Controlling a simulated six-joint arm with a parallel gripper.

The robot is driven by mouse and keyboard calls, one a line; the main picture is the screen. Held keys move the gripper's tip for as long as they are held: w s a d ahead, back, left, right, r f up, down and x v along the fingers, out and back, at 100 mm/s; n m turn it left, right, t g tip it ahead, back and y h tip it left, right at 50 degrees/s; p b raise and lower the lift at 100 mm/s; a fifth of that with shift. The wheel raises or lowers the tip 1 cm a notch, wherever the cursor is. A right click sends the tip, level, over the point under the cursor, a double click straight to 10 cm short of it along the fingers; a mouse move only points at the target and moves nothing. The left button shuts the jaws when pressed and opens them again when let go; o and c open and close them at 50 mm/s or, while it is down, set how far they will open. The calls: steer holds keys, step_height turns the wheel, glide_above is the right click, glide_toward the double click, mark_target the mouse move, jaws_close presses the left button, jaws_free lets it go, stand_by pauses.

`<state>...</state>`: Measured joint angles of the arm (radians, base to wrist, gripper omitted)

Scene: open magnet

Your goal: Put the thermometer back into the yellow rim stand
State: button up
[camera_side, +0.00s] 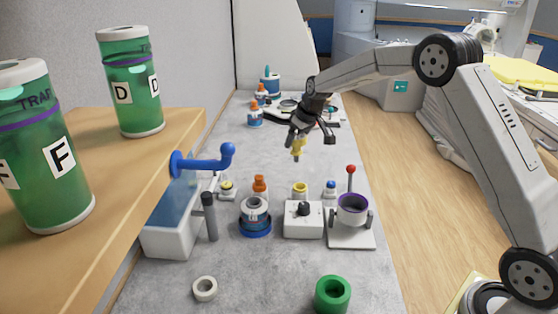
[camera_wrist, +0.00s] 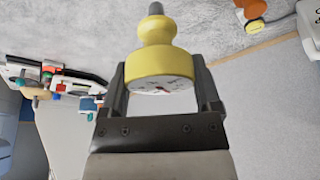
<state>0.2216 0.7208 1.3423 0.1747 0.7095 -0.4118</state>
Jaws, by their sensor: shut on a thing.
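The thermometer (camera_side: 297,150) is yellow with a thin grey stem. My gripper (camera_side: 299,138) is shut on it and holds it above the grey bench, stem down. In the wrist view the thermometer (camera_wrist: 160,55) sits between the two fingers of my gripper (camera_wrist: 165,85), with its round white dial facing the camera. The yellow rim stand (camera_side: 300,190) is a small stand with a yellow ring on top, in the row in front of the held thermometer. The thermometer is well apart from it.
An orange-topped item (camera_side: 259,186) and a blue-topped item (camera_side: 330,187) flank the stand.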

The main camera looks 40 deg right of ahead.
steer(key=s+a+r, duration=0.1)
steer(key=s+r, duration=0.2)
steer(key=s, duration=0.4)
steer(key=shift+s+r, duration=0.2)
steer(key=shift+s, duration=0.1)
steer(key=shift+a, duration=0.15)
stand_by(0.3)
steer(key=s+a+r, duration=0.1)
steer(key=s+a, duration=0.1)
steer(key=s, duration=0.4)
steer(key=s+a+r, duration=0.1)
steer(key=s+a, duration=0.1)
steer(key=s, duration=0.4)
steer(key=shift+r, duration=0.35)
steer(key=w+d+f, duration=0.1)
steer(key=w+f, duration=0.8)
steer(key=w, duration=0.4)
steer(key=shift+w+d+f, duration=0.15)
steer(key=shift+w+d, duration=0.1)
